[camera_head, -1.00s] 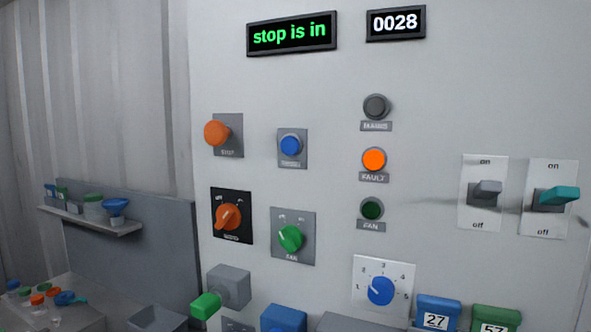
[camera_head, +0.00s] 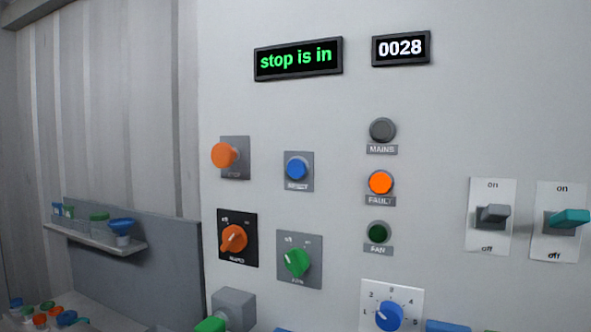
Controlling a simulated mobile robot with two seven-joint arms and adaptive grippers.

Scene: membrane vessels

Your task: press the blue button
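The blue button (camera_head: 297,169) is a round cap on a grey plate, with a label under it that appears to read "RESET". It is on the upright light-grey panel, right of the orange stop button (camera_head: 225,156). The display (camera_head: 298,58) above reads "stop is in" in green. Neither of my grippers shows in the head view.
Around the blue button are an orange knob (camera_head: 233,238), a green knob (camera_head: 297,262), a lit orange FAULT lamp (camera_head: 380,182) and two toggle switches (camera_head: 492,215) at right. A grey box with a green part (camera_head: 234,308) juts out below. A shelf with small vessels (camera_head: 95,236) is at left.

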